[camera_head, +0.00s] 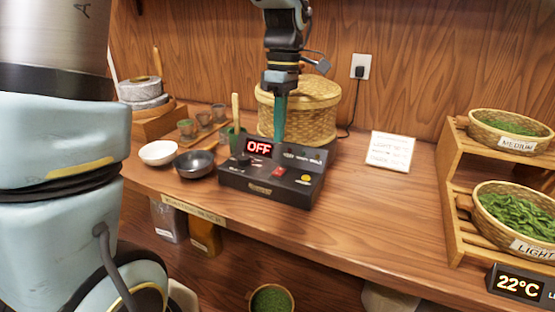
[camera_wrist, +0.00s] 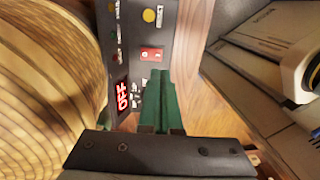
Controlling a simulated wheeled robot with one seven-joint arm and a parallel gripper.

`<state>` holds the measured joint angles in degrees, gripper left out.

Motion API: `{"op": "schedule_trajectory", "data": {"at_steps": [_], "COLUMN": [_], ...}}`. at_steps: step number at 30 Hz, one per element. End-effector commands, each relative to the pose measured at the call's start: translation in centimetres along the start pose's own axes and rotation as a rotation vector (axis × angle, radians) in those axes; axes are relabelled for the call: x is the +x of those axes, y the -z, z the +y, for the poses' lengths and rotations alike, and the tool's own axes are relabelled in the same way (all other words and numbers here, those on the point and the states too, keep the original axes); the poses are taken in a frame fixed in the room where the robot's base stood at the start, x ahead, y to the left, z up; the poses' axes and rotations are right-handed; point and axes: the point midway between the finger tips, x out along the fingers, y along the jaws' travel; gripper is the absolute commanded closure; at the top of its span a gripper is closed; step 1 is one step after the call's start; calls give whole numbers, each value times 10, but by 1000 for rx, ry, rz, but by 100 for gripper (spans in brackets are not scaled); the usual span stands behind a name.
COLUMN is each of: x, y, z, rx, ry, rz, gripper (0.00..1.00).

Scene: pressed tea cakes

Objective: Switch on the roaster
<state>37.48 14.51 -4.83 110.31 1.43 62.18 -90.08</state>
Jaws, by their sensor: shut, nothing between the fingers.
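The black roaster control box (camera_head: 262,195) sits on the wooden counter, and its red display (camera_head: 258,148) reads OFF. Its sloped panel has a red switch (camera_head: 279,171) and a yellow button (camera_head: 306,178). In the wrist view the panel (camera_wrist: 136,45) shows the display (camera_wrist: 122,96), the red switch (camera_wrist: 152,54) and the yellow button (camera_wrist: 149,15). My gripper (camera_head: 279,137) points down over the back of the box, its green fingers shut and empty. In the wrist view the fingertips (camera_wrist: 158,75) are close to the red switch; I cannot tell whether they touch the panel.
A lidded woven basket (camera_head: 318,107) stands right behind the box. A black bowl (camera_head: 194,164), a white bowl (camera_head: 158,152) and a green cup with a wooden tool are to its left. A white sign (camera_head: 391,150) and a wooden rack (camera_head: 462,190) with leaf baskets stand right.

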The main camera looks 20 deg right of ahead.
Motion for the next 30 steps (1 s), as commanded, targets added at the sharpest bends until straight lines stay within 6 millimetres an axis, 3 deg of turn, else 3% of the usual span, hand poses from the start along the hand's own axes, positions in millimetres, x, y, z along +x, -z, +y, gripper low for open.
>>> {"op": "schedule_trajectory", "data": {"at_steps": [6,12,30], "x": [43,68,82], "y": [0,0,0], "z": [-1,0,-1], "rx": [-1,1,1], "ry": [5,2,0], "rz": [0,0,1], "gripper": [100,100,100]}}
